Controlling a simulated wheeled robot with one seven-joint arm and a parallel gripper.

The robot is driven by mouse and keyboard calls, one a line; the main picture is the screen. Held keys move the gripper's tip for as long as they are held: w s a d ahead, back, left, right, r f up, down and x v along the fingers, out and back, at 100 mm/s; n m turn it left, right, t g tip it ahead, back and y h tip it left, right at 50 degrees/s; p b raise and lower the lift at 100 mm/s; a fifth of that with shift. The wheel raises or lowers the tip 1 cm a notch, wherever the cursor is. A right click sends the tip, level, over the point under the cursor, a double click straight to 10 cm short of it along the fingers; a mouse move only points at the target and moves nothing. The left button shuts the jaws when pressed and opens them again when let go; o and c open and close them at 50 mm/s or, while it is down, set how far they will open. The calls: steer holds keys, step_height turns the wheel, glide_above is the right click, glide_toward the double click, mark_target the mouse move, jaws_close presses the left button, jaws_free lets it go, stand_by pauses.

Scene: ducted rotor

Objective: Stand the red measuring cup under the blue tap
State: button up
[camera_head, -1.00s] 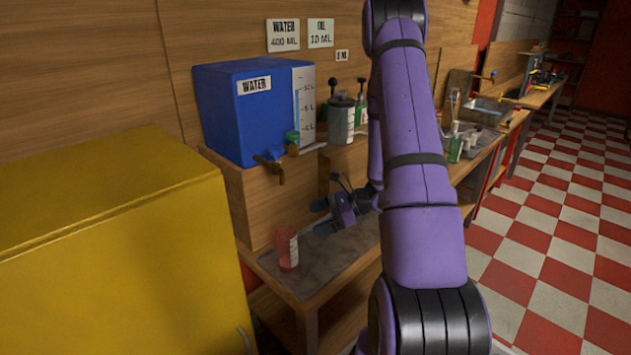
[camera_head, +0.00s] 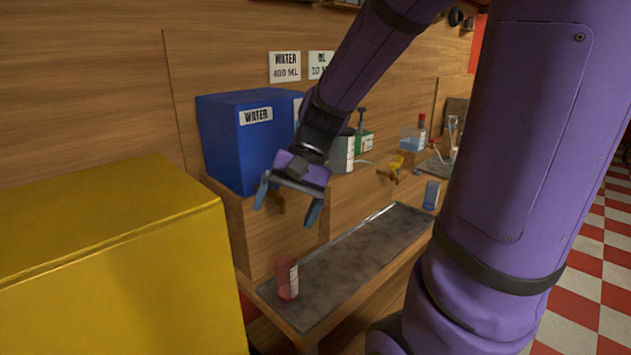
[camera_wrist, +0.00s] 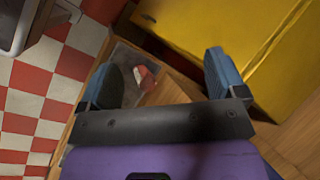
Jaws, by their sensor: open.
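The red measuring cup (camera_head: 288,279) stands upright on the grey top of the low bench, near its left end. It also shows small in the wrist view (camera_wrist: 145,76), between my fingers. My gripper (camera_head: 285,213) is open and empty, pointing down, above the cup and apart from it. The blue water tank (camera_head: 228,150) sits on a wooden ledge behind.
A big yellow box (camera_head: 110,265) fills the left foreground, close to the cup's left. A blue cup (camera_head: 431,194) stands at the bench's far end. A yellow tap (camera_head: 395,168) is on the ledge. The grey bench top (camera_head: 360,255) is clear right of the red cup.

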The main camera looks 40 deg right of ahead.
steer(key=s+a+r+n+t+h, duration=0.2)
steer(key=s+r+n+t+h, duration=0.2)
steer(key=s+r+n, duration=0.3)
steer(key=shift+s+r+n+t+h, duration=0.35)
steer(key=shift+s+r+h, duration=0.55)
steer(key=shift+s, duration=0.5)
